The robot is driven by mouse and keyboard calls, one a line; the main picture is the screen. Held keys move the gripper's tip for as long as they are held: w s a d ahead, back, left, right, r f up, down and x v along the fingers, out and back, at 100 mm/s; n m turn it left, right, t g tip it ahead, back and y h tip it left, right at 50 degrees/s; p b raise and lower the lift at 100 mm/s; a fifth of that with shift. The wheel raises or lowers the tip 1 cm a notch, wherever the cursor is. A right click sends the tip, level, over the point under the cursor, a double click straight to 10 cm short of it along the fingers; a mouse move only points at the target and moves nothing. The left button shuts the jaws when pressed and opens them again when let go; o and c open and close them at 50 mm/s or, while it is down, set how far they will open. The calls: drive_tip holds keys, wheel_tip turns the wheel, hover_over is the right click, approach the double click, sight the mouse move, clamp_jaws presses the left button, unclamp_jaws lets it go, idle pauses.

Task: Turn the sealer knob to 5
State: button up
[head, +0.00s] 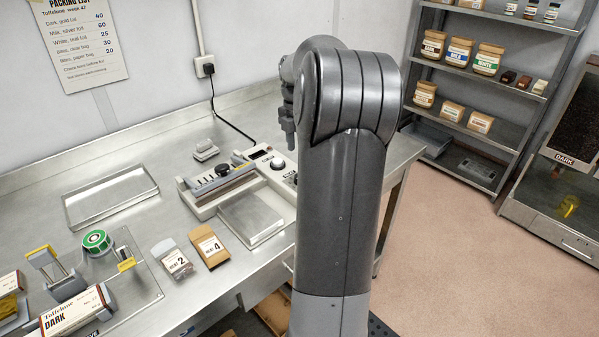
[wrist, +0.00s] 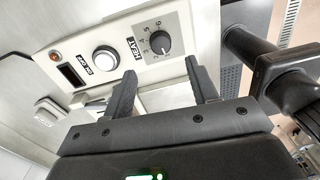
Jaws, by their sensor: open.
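The sealer (head: 205,207) stands on the steel bench in the head view, its control panel partly behind my arm. In the wrist view the dark round sealer knob (wrist: 153,44) sits on a pale panel beside the HEAT label, with a number scale around it. I cannot surely read which number its pointer faces. My gripper (wrist: 160,70) is open and empty; its two fingers are apart, and the knob shows just beyond the tips, apparently not touched. In the head view my gripper (head: 288,130) is above the panel, partly hidden by my arm.
A white button (wrist: 105,59), a red lamp (wrist: 55,57) and a dark display (wrist: 72,75) share the panel. On the bench are a steel tray (head: 110,197), bag 2 (head: 175,260) and bag 4 (head: 208,246). A shelf (head: 475,75) stands at right.

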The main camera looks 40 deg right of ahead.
drive_tip(key=f, duration=0.8)
drive_tip(key=shift+s+f, duration=0.2)
drive_tip(key=shift+f, duration=0.15)
drive_tip(key=shift+c, duration=0.4)
drive_tip(key=c, duration=0.9)
